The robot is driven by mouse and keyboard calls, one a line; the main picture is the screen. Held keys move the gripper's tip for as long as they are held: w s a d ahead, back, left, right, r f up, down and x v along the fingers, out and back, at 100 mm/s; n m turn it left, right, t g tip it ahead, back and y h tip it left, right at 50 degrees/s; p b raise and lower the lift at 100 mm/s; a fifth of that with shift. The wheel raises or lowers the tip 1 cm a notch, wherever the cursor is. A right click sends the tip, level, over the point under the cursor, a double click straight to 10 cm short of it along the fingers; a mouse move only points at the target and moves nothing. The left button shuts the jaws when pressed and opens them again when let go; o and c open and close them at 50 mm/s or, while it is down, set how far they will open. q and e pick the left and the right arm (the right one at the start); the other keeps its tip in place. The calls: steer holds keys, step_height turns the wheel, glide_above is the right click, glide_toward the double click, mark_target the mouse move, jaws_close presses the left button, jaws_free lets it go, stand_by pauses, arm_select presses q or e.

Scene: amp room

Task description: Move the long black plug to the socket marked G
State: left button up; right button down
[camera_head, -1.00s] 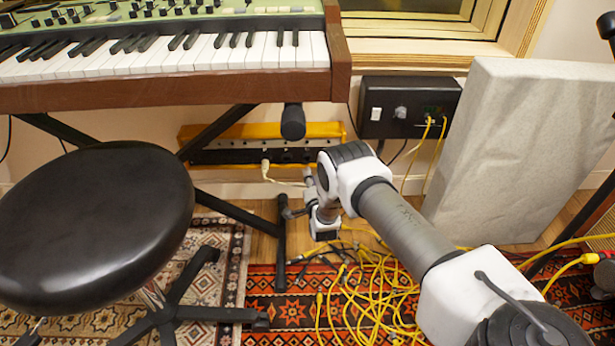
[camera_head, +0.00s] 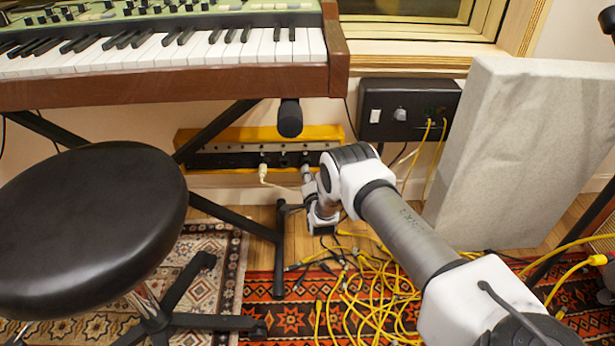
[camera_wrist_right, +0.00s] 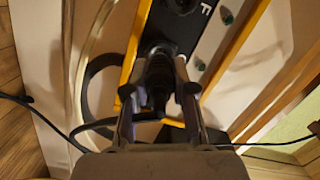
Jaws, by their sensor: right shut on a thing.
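My right gripper (camera_wrist_right: 158,105) is shut on a long black plug (camera_wrist_right: 157,82), its fingers on either side of it. The plug points at the black face of the yellow-framed socket strip (camera_head: 222,158). Its tip is at the panel, but I cannot tell whether it sits in a socket. A marking F (camera_wrist_right: 207,12) shows beside a socket at the top of the wrist view. No G is readable. In the head view the right gripper (camera_head: 308,177) is small, at the strip's right part and partly behind my own arm. My left gripper is not in view.
A pale plug (camera_head: 263,170) with a cable sits in the strip. A keyboard (camera_head: 200,80) on a black stand overhangs the strip. A black stool (camera_head: 85,235) stands left. Yellow cables (camera_head: 370,295) lie on the rug. A black wall box (camera_head: 405,105) and a grey panel (camera_head: 510,150) are right.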

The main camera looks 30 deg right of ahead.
stand_by(0.4)
steer(key=shift+w+d+b, duration=0.1)
steer(key=shift+w+b, duration=0.15)
steer(key=shift+b, duration=0.05)
stand_by(0.5)
steer(key=shift+w+d+b, duration=0.2)
steer(key=shift+w+b, duration=0.1)
steer(key=shift+b, duration=0.05)
stand_by(0.4)
steer(key=shift+w+d+b, duration=0.15)
steer(key=shift+w+b, duration=0.1)
steer(key=shift+b, duration=0.1)
steer(key=shift+w+d, duration=0.15)
steer(key=shift+w, duration=0.05)
stand_by(0.5)
steer(key=c, duration=0.9)
jaws_free()
